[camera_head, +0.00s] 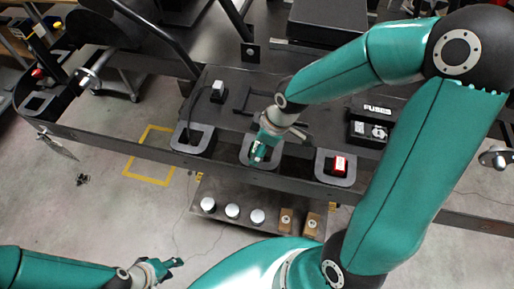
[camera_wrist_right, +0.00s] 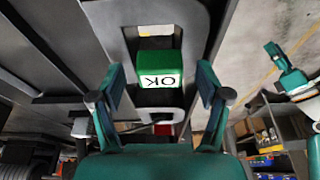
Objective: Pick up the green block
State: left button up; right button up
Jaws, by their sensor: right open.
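The green block (camera_wrist_right: 160,68), with a white OK label, sits in a grey holder (camera_wrist_right: 112,20) in the right wrist view. My right gripper (camera_wrist_right: 159,85) is open, with one finger on each side of the block and a visible gap to it on both sides. In the head view my right gripper (camera_head: 266,146) is over the middle holder (camera_head: 246,147) and largely hides what is in it. My left gripper (camera_head: 165,268) is low at the left, away from the holders; its fingers are too small to read.
A white block (camera_head: 218,91) stands behind the left holder (camera_head: 193,138). A lower shelf bears several white round pieces (camera_head: 232,211) and two brown blocks (camera_head: 286,221). A black box (camera_head: 372,126) marked FUSES stands behind.

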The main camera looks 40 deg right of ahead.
jog(key=c, duration=1)
jog(key=shift+c, duration=0.2)
jog(key=shift+r, duration=0.1)
